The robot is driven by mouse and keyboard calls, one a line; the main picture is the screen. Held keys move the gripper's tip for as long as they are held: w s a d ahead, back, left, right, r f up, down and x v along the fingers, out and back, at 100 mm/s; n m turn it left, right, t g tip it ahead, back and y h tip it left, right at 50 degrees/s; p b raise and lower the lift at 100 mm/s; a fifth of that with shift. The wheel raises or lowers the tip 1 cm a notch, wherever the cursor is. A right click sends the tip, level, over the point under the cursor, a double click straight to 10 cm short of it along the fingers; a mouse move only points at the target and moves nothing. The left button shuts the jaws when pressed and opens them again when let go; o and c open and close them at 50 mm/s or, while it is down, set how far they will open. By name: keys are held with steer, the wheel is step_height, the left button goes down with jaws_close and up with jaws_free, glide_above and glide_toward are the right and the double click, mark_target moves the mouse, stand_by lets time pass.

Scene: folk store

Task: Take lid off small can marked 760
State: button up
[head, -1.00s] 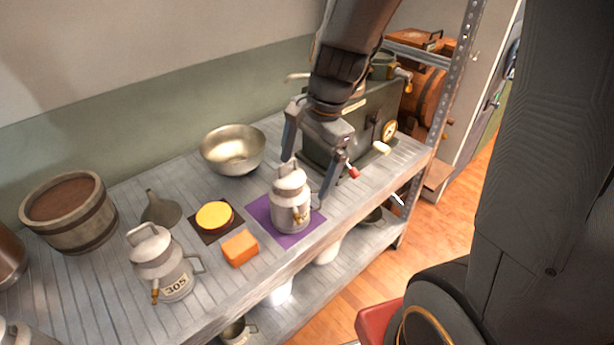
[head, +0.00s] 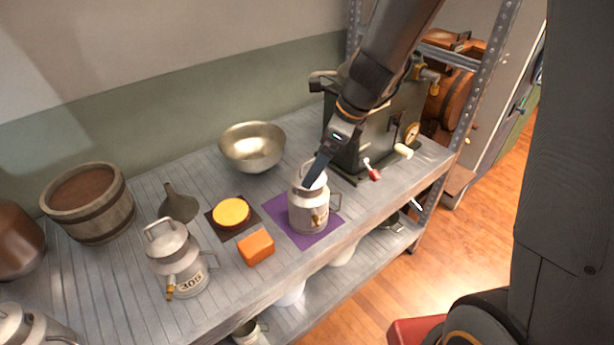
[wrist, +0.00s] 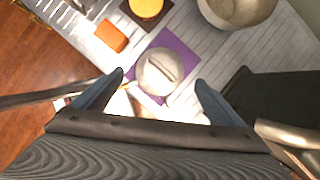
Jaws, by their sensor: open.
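A small grey metal can (head: 308,217) with a brass spout stands upright on a purple mat (head: 284,209). No number is readable on it from here. In the wrist view its round lid (wrist: 160,71) with a bar handle on top is on the can, between my fingers but a little ahead of them. My gripper (head: 317,172) is open above the can, with one finger in front of part of the lid in the head view. Both fingers of my gripper (wrist: 160,77) show apart in the wrist view.
A can marked 305 (head: 180,265) stands left, near an orange block (head: 256,247) and a yellow disc (head: 231,212) on a dark mat. A metal bowl (head: 252,149) and funnel (head: 180,205) are behind. A dark green machine (head: 365,146) stands close at right.

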steer(key=x, duration=0.3)
steer(key=shift+f, duration=0.15)
steer(key=c, duration=1.1)
steer(key=shift+c, duration=0.3)
